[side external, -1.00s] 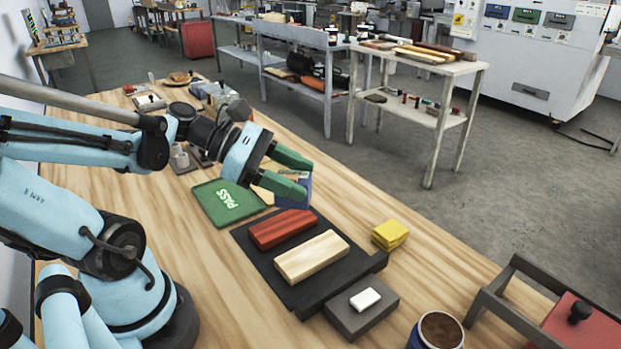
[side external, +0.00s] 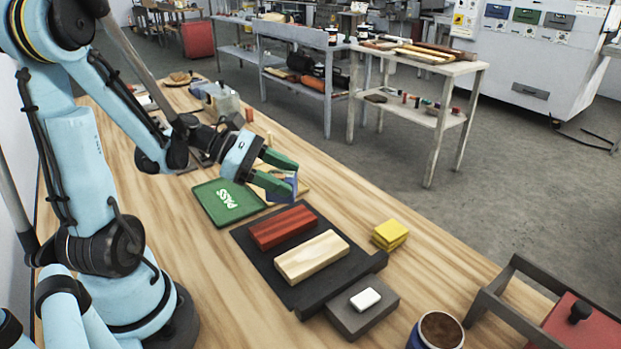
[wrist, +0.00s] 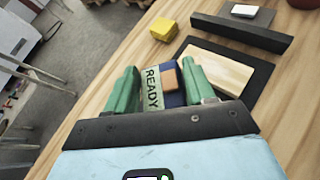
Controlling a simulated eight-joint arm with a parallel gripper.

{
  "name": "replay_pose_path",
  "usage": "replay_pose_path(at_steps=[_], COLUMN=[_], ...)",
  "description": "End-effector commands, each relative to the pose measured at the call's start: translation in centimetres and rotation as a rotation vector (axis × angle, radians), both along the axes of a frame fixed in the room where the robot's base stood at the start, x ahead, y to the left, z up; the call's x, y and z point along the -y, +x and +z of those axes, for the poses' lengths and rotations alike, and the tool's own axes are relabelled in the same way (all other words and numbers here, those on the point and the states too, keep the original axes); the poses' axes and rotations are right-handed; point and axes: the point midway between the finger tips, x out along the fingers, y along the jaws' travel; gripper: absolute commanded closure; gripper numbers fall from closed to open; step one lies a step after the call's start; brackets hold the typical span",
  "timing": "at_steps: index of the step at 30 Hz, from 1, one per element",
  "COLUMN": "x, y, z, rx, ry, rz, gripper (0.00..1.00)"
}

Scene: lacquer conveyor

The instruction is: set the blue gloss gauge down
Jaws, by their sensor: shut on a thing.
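My gripper (side external: 292,180) is above the wooden table, just beyond the dark mat and beside the green PASS tray. Its green fingers are shut on the blue gloss gauge (wrist: 173,98). In the wrist view the gauge shows a blue face with a brown patch, beside a pale green panel reading READY. I cannot tell whether that panel is part of the gauge. In the side view the gauge (side external: 284,177) is mostly hidden by the fingers, and whether its underside touches anything cannot be told.
The green PASS tray (side external: 208,190) lies left of my gripper. The dark mat (side external: 262,262) holds a red-brown block (side external: 283,228) and a pale wood block (side external: 312,256). Yellow pads (side external: 390,233) lie to the right. Bare table lies between the mat and the pads.

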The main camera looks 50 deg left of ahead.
Motion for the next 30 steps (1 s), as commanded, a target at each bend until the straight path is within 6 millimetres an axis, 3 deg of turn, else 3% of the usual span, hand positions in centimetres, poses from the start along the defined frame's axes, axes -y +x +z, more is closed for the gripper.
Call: replay_pose_path(at_steps=[5, 16, 26, 27, 30], x=[-0.2, -0.2, -0.1, -0.1, -0.1], y=[0.1, 0.1, 0.0, 0.0, 0.0], z=[-0.5, -3.7, -4.1, -4.1, -4.1], rx=[0.001, 0.001, 0.001, 0.000, 0.000], ry=[-0.001, -0.001, -0.001, 0.000, 0.000], rz=[0.000, 0.000, 0.000, -0.001, -0.001], gripper=[1.00, 1.00, 1.00, 0.42, 0.27])
